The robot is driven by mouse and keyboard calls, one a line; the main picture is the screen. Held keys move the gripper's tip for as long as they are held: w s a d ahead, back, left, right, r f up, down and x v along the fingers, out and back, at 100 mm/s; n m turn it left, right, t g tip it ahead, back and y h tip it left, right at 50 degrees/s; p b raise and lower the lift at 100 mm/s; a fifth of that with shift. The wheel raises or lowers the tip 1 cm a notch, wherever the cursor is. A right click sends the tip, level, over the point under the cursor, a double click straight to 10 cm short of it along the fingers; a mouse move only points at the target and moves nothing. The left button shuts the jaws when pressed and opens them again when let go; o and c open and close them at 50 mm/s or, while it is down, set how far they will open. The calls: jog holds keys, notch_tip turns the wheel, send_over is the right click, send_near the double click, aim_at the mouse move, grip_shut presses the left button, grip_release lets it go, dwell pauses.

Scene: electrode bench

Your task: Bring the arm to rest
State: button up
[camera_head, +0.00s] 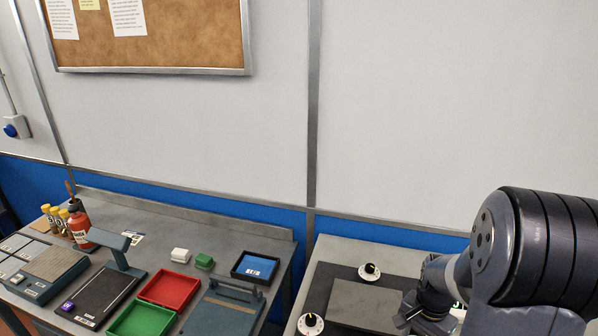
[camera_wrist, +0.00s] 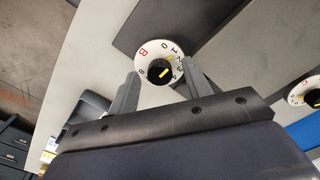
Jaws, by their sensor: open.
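My gripper (camera_wrist: 158,88) is open in the wrist view, its two grey fingers spread apart with nothing held. A round white dial with a black knob (camera_wrist: 159,70) shows between and just beyond the fingertips; whether they touch it I cannot tell. In the head view my arm (camera_head: 540,250) reaches over the right bench, and its end is partly hidden at the lower right. A second dial (camera_wrist: 303,91) lies at the right edge of the wrist view.
In the head view the right bench (camera_head: 350,248) carries a grey plate (camera_head: 365,304), a back dial (camera_head: 369,271) and a front dial (camera_head: 310,323). The left bench holds a red tray (camera_head: 170,289), a green tray (camera_head: 142,319), a blue tray (camera_head: 256,267) and a red bottle (camera_head: 79,226). A wall stands behind.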

jog(key=shift+m+p, duration=0.4)
jog(key=shift+m, duration=0.8)
notch_tip(320, 180, up, 10)
jog(key=b, duration=0.1)
jog(key=shift+r, duration=0.15)
